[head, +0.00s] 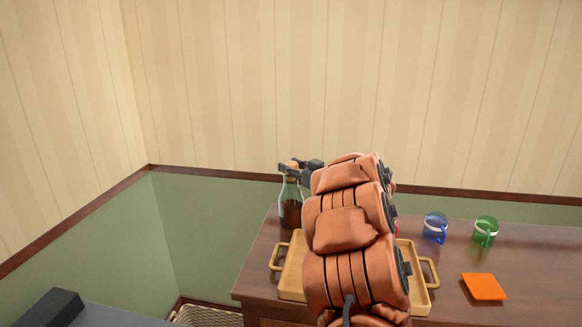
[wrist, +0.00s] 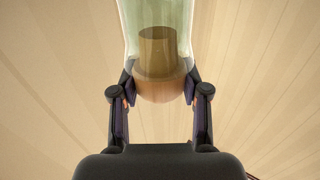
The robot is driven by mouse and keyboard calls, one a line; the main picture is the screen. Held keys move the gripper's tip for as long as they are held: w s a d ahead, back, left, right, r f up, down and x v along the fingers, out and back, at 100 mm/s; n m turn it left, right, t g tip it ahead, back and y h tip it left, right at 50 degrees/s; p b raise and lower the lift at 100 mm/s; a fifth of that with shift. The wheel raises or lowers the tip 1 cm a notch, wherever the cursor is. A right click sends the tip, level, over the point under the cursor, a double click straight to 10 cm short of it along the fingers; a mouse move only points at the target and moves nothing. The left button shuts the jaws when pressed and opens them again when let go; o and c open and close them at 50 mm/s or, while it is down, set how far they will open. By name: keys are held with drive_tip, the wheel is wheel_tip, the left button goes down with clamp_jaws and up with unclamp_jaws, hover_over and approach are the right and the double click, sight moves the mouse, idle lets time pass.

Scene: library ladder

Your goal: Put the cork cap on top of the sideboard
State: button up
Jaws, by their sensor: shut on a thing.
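The cork cap (wrist: 162,90) sits between the two fingers of my gripper (wrist: 160,86) in the wrist view. Its narrower part shows through the clear greenish glass of the bottle neck (wrist: 125,20), so it appears to be in the mouth of the bottle. In the head view, the bottle (head: 291,207), with dark contents low in it, stands upright at the back left of the brown wooden sideboard (head: 262,254). My gripper (head: 291,166) is at the bottle's top, shut on the cork cap. My arm hides the middle of the sideboard.
A yellow tray with handles (head: 291,272) lies on the sideboard, partly behind my arm. A blue mug (head: 434,228), a green mug (head: 485,231) and an orange square (head: 484,287) are to the right. Bare top shows around them. Walls stand behind and left.

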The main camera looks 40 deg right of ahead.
drive_tip(key=shift+f, duration=0.1)
drive_tip(key=o, duration=0.9)
drive_tip(key=shift+f+b, duration=0.25)
drive_tip(key=shift+b, duration=0.6)
